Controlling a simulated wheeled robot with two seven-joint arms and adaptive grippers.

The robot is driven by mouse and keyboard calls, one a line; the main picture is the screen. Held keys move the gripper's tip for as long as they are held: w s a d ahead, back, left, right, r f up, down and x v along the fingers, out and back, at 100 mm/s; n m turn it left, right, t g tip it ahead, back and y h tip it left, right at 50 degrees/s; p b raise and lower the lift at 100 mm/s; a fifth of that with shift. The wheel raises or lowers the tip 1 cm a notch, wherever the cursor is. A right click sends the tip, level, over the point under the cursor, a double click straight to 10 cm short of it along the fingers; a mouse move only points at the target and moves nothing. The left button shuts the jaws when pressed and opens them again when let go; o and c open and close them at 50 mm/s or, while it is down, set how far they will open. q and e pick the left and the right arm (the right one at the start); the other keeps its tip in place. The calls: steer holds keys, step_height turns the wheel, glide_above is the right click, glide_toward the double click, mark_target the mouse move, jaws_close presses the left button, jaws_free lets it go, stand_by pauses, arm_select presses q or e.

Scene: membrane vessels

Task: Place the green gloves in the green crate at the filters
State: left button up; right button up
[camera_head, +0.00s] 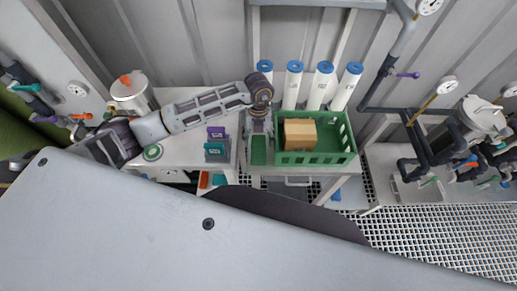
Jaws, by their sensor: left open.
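The green crate (318,158) stands on the stand at the centre, in front of the white filters (293,84) with blue caps. A cardboard box (300,134) is inside it, towards its left side. My left gripper (258,134) points down just left of the crate and is open. A small flat green item (259,152) shows below the gripper, beside the crate. It is too small to tell whether this is the green gloves, or whether the gripper touches it. I see no other clear sign of gloves. My right gripper is out of view.
A steel vessel (132,94) is at the back left. Pipes and another vessel (478,120) are at the right. The right half of the crate looks free.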

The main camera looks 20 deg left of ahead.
mark_target(258, 147)
arm_select(q)
steer(key=f, duration=0.3)
steer(key=shift+s+f, duration=0.3)
steer(key=shift+f, duration=0.6)
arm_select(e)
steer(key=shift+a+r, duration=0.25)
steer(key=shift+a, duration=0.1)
arm_select(q)
steer(key=shift+c, duration=0.4)
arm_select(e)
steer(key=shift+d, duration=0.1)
arm_select(q)
steer(key=c, duration=0.8)
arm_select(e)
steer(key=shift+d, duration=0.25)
arm_select(q)
steer(key=shift+r, duration=0.1)
step_height(258, 147, up, 18)
steer(key=b, duration=0.1)
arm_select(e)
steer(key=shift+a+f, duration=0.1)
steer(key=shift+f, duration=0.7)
